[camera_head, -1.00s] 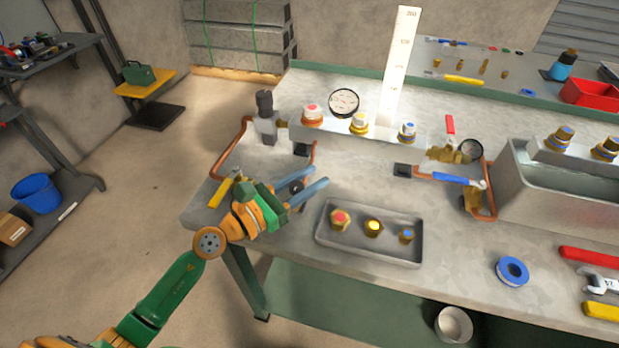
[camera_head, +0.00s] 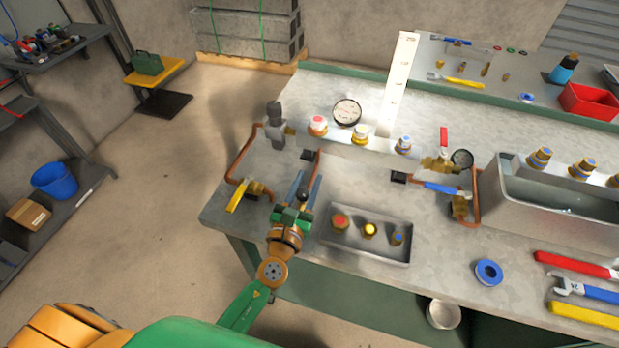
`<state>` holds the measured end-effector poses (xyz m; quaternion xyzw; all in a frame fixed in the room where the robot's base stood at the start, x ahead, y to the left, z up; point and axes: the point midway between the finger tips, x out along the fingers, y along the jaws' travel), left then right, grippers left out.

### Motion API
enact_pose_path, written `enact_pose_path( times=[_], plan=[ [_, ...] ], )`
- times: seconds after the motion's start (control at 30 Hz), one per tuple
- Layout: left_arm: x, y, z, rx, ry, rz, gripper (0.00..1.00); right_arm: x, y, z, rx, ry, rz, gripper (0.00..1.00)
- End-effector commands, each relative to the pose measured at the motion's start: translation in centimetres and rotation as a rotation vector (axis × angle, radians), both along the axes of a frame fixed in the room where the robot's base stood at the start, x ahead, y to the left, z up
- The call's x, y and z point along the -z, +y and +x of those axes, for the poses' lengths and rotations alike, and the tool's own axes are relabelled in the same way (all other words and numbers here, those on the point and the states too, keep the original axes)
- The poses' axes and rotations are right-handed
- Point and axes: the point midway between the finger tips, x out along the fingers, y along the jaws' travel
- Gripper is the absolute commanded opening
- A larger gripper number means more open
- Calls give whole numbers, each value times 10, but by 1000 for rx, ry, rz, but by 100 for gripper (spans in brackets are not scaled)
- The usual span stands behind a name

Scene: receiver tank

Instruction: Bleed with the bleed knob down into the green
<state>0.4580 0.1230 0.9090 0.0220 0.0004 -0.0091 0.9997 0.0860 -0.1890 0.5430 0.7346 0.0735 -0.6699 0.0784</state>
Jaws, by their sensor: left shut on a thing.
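My left gripper (camera_head: 305,184) reaches over the bench's front left part, its two blue fingers close together and pointing away from me. It is shut on a small dark knob (camera_head: 302,193), probably the bleed knob, which the fingers mostly hide. A copper pipe (camera_head: 317,170) runs down behind the fingers from the manifold bar (camera_head: 380,142). A round white gauge (camera_head: 347,112) stands behind the bar; its needle and any green band are too small to read. A second, darker gauge (camera_head: 462,159) is farther right. My right gripper is out of view.
A yellow lever valve (camera_head: 236,196) is just left of the gripper. A grey tray (camera_head: 372,244) with red, yellow and blue-marked fittings lies close on its right. A tall white scale (camera_head: 398,82) rises behind the bar. Blue tape (camera_head: 488,272) and tools lie front right.

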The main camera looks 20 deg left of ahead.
Motion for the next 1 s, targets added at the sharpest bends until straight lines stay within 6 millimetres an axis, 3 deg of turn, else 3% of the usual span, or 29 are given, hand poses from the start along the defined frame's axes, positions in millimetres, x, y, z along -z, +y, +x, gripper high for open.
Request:
enact_pose_path(
  times=[0.73,0.77,0.8,0.87,1.0],
  plan=[
    [0,3,0,-94,-1,1,0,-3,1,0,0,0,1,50],
    [0,3,0,-94,-1,1,39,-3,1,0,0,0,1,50],
    [0,3,0,-94,-1,1,50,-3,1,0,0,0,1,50],
    [0,3,0,-94,-1,1,66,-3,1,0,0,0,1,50],
    [0,3,0,-94,-1,0,67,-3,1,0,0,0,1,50]
  ],
)
